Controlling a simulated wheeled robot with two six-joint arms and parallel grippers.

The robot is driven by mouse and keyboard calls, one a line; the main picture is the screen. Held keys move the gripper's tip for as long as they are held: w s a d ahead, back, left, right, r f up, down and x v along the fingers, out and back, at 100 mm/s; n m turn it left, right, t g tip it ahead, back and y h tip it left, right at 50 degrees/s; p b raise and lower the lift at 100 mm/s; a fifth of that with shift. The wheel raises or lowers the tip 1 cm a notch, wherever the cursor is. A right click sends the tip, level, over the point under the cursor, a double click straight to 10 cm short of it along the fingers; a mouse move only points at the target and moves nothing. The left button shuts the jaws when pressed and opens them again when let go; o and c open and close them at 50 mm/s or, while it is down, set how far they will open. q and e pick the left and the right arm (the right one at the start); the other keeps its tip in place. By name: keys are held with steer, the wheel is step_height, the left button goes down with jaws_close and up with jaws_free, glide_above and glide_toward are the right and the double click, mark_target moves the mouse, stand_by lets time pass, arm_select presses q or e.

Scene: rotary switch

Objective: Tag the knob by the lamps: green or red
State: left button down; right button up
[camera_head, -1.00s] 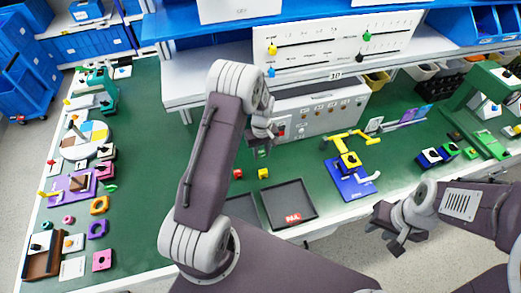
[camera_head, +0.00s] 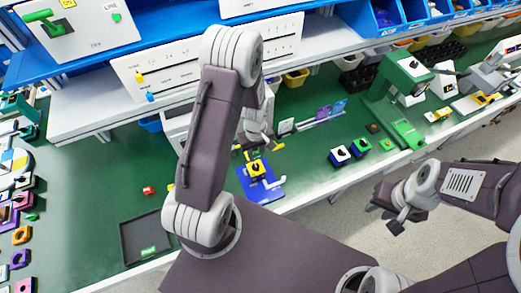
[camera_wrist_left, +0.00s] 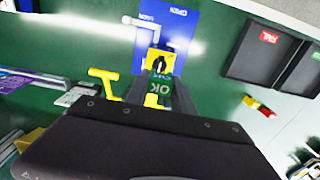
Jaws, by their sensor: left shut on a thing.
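My left gripper (camera_wrist_left: 160,92) is shut on a green tag (camera_wrist_left: 158,96) reading OK. In the left wrist view the tag is just below a black knob on a yellow square (camera_wrist_left: 160,62), mounted on a blue plate (camera_wrist_left: 182,25). I cannot tell whether they touch. In the head view, the left gripper (camera_head: 262,140) is above and behind the yellow knob unit (camera_head: 257,168) on the blue plate (camera_head: 270,193); the tag is hidden there. My right gripper (camera_head: 393,215) is open and empty, off the table's front edge. No lit lamp can be made out.
A tray with a green label (camera_head: 130,240) lies at front left; the tray labelled FAIL (camera_wrist_left: 250,55) shows in the wrist view. Two small knob units (camera_head: 350,150) and a green stand (camera_head: 395,95) are to the right.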

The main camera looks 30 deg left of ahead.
mark_target(257, 167)
arm_select(q)
steer(key=shift+s+a, duration=0.2)
steer(key=shift+s, duration=0.05)
steer(key=shift+w+d+f, duration=0.1)
steer(key=shift+w+d, duration=0.2)
steer(key=shift+w, duration=0.05)
steer(key=shift+s+a+f+b, duration=0.1)
steer(key=shift+f+b, duration=0.55)
step_height(257, 167, down, 4)
steer(key=b, duration=0.3)
steer(key=shift+f, duration=0.15)
stand_by(0.7)
steer(key=shift+f+b, duration=0.85)
steer(key=shift+f, duration=0.3)
